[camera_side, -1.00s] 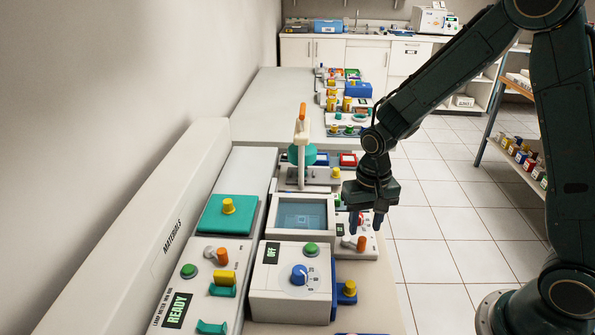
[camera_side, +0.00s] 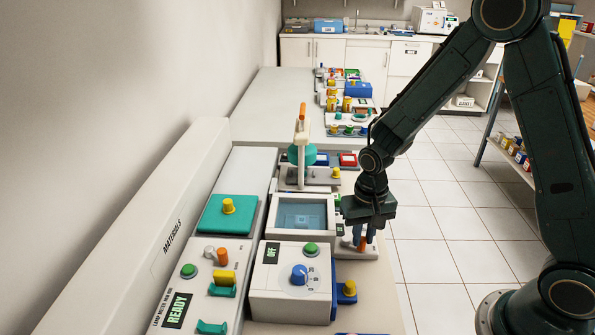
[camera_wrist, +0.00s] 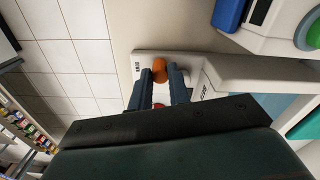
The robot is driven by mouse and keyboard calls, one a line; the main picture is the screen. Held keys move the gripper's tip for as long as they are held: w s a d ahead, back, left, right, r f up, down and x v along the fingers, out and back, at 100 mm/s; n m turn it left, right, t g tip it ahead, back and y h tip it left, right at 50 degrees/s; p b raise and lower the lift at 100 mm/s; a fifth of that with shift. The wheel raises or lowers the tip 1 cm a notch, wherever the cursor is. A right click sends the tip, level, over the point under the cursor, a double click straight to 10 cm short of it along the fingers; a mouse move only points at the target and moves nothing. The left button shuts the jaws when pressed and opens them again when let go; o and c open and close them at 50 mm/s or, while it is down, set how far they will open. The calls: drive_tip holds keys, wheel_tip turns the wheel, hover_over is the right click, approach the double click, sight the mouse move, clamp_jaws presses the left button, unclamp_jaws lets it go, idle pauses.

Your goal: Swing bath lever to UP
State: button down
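The bath lever has an orange knob (camera_side: 361,243) and stands on a small white panel (camera_side: 370,254) at the right edge of the bench. In the side view my gripper (camera_side: 363,237) points down over it. In the wrist view my gripper (camera_wrist: 161,76) has a dark finger on each side of the orange knob (camera_wrist: 159,69), with hardly any gap. The fingers look shut on it. Small dark lettering marks the panel (camera_wrist: 190,67), too small to read surely. A red spot shows between the fingers lower down.
The water bath (camera_side: 304,217) with a blue-grey window is left of the lever. A white box with a blue dial (camera_side: 299,274) reading OFF stands in front. A tall orange-tipped lever (camera_side: 302,128) rises behind. Open floor lies to the right.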

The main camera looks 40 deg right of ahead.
drive_tip(key=shift+d+n, duration=0.1)
drive_tip(key=shift+n, duration=0.2)
drive_tip(key=shift+w+d+n, duration=0.2)
drive_tip(key=shift+d+n, duration=0.2)
drive_tip(key=shift+n, duration=0.7)
drive_tip(key=n, duration=0.1)
drive_tip(key=d+n, duration=0.1)
drive_tip(key=n, duration=0.1)
drive_tip(key=shift+w, duration=0.4)
drive_tip(key=n, duration=0.2)
drive_tip(key=w+n, duration=0.1)
drive_tip(key=n, duration=0.1)
drive_tip(key=d+n, duration=0.1)
drive_tip(key=n, duration=0.1)
drive_tip(key=shift+w, duration=0.4)
drive_tip(key=c, duration=1.3)
unclamp_jaws()
drive_tip(key=shift+r, duration=0.1)
wheel_tip(320, 180, up, 14)
drive_tip(key=shift+f, duration=0.15)
